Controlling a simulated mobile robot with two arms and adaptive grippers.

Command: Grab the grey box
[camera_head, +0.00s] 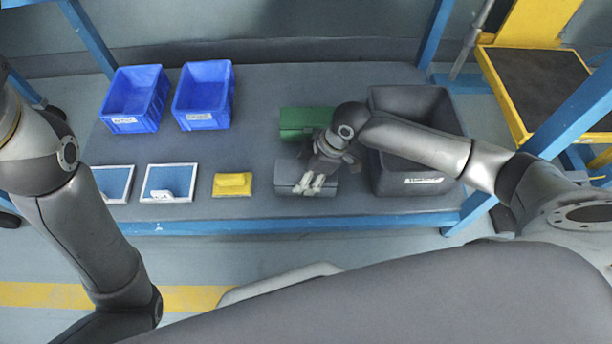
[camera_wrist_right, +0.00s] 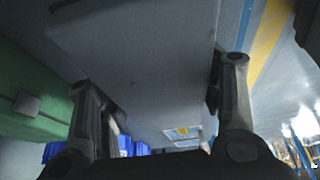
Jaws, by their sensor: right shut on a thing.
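The grey box (camera_head: 291,172) lies on the bench in front of the green box (camera_head: 301,120). My right gripper (camera_head: 315,187) is over its front right part, with the fingers on the box. In the right wrist view the grey box (camera_wrist_right: 150,60) fills the middle, between the two fingers of the right gripper (camera_wrist_right: 165,105), which is shut on it. I cannot tell whether the box is lifted. My left arm comes in at the left of the head view; its gripper is out of view.
Two blue bins (camera_head: 135,98) stand at the back left. A large dark crate (camera_head: 420,184) stands right of the grey box, under my right forearm. Blue posts frame the bench.

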